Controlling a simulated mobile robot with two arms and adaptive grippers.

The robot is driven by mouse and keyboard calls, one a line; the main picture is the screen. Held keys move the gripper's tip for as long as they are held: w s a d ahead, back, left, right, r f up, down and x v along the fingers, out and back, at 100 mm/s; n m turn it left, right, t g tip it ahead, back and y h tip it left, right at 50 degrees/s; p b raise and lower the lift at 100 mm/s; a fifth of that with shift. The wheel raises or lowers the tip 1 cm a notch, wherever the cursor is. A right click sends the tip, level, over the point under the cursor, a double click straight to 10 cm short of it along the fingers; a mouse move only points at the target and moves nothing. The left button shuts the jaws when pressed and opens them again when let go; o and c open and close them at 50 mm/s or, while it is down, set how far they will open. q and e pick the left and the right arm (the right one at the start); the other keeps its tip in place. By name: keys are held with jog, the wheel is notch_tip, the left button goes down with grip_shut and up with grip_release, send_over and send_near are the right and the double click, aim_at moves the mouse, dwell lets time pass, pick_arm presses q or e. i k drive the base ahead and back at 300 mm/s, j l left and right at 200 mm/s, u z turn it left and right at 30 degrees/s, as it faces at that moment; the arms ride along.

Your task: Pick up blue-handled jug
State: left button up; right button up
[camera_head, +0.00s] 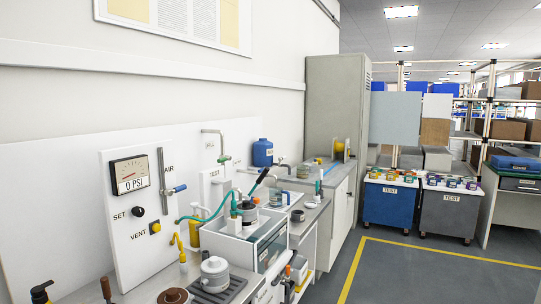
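A small clear jug (275,197) with what looks like a blue handle on its right side stands upright on the bench along the left wall, a little beyond the white sink-like box. It is small in the picture, so its details are hard to tell. Neither of my grippers shows in the head view, and nothing is seen touching the jug.
A gauge panel (142,215) reading 0 PSI stands at the left. A white box (240,248) and a blue container (262,152) are along the wall. A tall grey cabinet (335,110) stands behind. Carts (390,204) are at the right. The floor (420,275) is clear.

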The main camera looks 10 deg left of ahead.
aim_at(276, 194)
jog(key=i+u, duration=0.1)
jog(key=i, duration=0.4)
jog(key=i+l+u, duration=0.1)
jog(key=i, duration=0.45)
jog(key=i+l+u, duration=0.1)
jog(key=i, duration=0.4)
jog(key=i+l+u, duration=0.1)
jog(key=i, duration=0.45)
jog(key=i+l+u, duration=0.15)
jog(key=i, duration=0.35)
jog(key=l+u, duration=0.1)
jog(key=u, duration=0.3)
